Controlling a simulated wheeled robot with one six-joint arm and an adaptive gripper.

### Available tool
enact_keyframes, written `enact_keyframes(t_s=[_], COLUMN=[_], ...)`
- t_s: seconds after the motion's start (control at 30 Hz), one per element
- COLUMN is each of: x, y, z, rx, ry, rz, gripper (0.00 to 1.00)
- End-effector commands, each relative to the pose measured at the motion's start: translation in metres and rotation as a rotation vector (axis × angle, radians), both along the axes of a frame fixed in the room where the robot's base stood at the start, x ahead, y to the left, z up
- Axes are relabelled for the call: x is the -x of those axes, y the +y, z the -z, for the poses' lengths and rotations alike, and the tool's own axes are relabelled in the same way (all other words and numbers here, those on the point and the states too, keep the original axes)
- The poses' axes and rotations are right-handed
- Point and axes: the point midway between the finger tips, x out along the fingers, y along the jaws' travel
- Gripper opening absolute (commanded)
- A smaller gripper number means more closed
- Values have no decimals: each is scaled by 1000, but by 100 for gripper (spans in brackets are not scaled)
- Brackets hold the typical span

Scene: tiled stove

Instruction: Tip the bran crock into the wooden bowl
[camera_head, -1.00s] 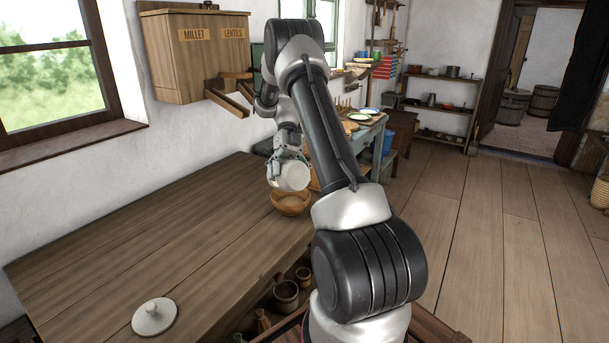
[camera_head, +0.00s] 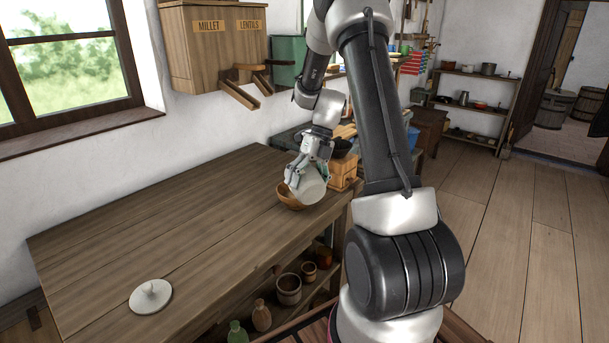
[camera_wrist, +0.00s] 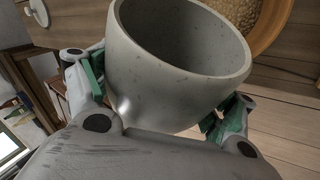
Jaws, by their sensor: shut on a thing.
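The pale grey bran crock (camera_head: 309,187) is held by my gripper (camera_head: 310,165), whose fingers are closed on its sides. In the wrist view the crock (camera_wrist: 170,95) has its wide mouth toward the top of the picture, and the inside that shows looks empty. In the head view it is tilted and covers part of the wooden bowl (camera_head: 284,198) on the table. In the wrist view the bowl's rim (camera_wrist: 281,24) shows at top right, with grainy tan bran (camera_wrist: 240,14) inside. Whether crock and bowl touch, I cannot tell.
A pale round lid (camera_head: 151,297) with a knob lies on the near left of the wooden table (camera_head: 190,225). The table between is clear. A millet and lentils box (camera_head: 215,50) hangs on the wall. Pots and bottles (camera_head: 288,289) stand on a shelf below the tabletop.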

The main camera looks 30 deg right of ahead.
Motion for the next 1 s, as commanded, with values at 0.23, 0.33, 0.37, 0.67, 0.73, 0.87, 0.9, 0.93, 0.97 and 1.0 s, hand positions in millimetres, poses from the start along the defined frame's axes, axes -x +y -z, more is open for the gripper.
enact_keyframes(t_s=[0.23, 0.33, 0.37, 0.67, 0.73, 0.87, 0.9, 0.93, 0.97, 1.0], x=[5, 4, 4, -2, -5, -9, -10, -11, -12, -14], y=[-1, -1, -2, -2, -3, -3, -2, -2, -2, -4], z=[-2, -7, -9, -19, -20, -18, -16, -15, -16, -15], rx=[38, 50, 56, 77, 86, 95, 92, 93, 97, 105], ry=[-383, -501, -535, -798, -855, -951, -980, -1003, -1028, -1057], rz=[10, 11, 10, 10, 11, 11, 12, 11, 12, 12], gripper=[42, 42, 42, 42, 42, 42, 42, 42, 42, 42])
